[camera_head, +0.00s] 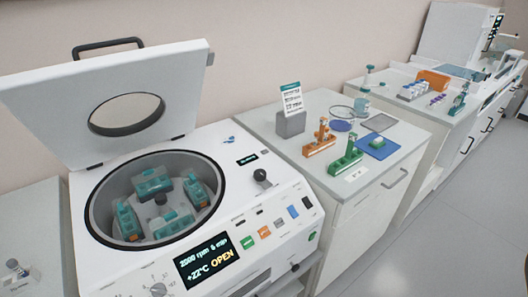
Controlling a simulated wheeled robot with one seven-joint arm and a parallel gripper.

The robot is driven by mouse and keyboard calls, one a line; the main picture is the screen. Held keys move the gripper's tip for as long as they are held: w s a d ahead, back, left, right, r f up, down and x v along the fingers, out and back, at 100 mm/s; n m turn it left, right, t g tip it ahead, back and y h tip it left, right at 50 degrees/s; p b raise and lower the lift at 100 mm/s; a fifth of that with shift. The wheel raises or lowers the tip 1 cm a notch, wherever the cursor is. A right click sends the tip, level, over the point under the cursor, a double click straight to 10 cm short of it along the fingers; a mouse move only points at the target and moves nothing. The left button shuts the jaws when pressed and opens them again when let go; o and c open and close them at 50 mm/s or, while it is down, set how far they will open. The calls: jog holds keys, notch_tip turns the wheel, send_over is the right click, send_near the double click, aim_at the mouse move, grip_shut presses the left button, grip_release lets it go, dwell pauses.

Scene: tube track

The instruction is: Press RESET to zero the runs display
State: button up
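A white centrifuge (215,150) stands in the front with its lid (110,98) raised. Its main display (207,259) reads about 2000 rpm, +22°C and OPEN. A small dark display (246,159) sits on the top near the bowl; its text is too small to read. A row of buttons runs along the sloped front panel: a green button (247,242), an orange button (264,232), a white button (280,222), a blue button (293,211) and a dark button (306,202). Their labels are too small to read, so I cannot tell which is RESET. My gripper is not in view.
The open bowl (100,190) holds a rotor with teal-topped buckets. A black knob (261,175) stands up beside it. The cabinet (335,180) to the right bears an orange rack (320,146), a green rack (346,161) and a blue mat (387,148). Grey floor lies open at right.

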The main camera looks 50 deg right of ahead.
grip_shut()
